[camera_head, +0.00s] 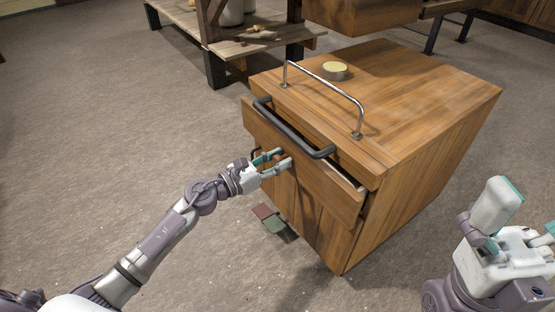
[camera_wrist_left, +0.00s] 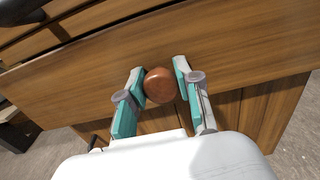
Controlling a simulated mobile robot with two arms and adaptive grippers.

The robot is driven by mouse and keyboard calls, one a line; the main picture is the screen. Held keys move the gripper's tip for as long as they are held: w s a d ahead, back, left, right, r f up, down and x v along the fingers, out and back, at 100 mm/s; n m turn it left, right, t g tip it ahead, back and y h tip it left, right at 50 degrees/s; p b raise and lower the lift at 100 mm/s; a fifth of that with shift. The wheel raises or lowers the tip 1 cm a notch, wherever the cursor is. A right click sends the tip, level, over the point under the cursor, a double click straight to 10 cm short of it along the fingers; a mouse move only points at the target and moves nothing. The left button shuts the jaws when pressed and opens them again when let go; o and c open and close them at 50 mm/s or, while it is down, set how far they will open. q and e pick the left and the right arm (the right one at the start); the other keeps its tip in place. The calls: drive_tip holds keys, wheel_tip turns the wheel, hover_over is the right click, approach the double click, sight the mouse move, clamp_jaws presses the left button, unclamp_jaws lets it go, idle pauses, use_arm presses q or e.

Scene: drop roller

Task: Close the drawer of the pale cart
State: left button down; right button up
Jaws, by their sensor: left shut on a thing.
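The cart (camera_head: 425,95) is a warm brown wooden box with a metal rail (camera_head: 325,92) on top. Its drawer (camera_head: 325,180) stands a little way out, with a dark gap behind the top edge of its front. The drawer front (camera_wrist_left: 80,85) fills much of the left wrist view. My left gripper (camera_head: 280,159) is at the drawer front, its fingers on both sides of a round reddish-brown knob (camera_wrist_left: 159,86), shut on it. My right gripper (camera_head: 510,235) is at the lower right, apart from the cart and partly cut off by the frame.
A black bar handle (camera_head: 290,130) is above the drawer front. A round tin with a yellowish top (camera_head: 335,70) sits on the cart top. A red and green item (camera_head: 269,220) lies on the floor by the cart. A wooden shelf (camera_head: 262,45) stands behind. The floor at left is clear.

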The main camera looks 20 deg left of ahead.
use_arm(q)
drive_tip(key=x, duration=0.4)
drive_tip(key=shift+r, duration=0.1)
drive_tip(key=c, duration=1.1)
unclamp_jaws()
drive_tip(key=o, duration=0.3)
drive_tip(key=shift+d, duration=0.1)
drive_tip(key=v, duration=1.2)
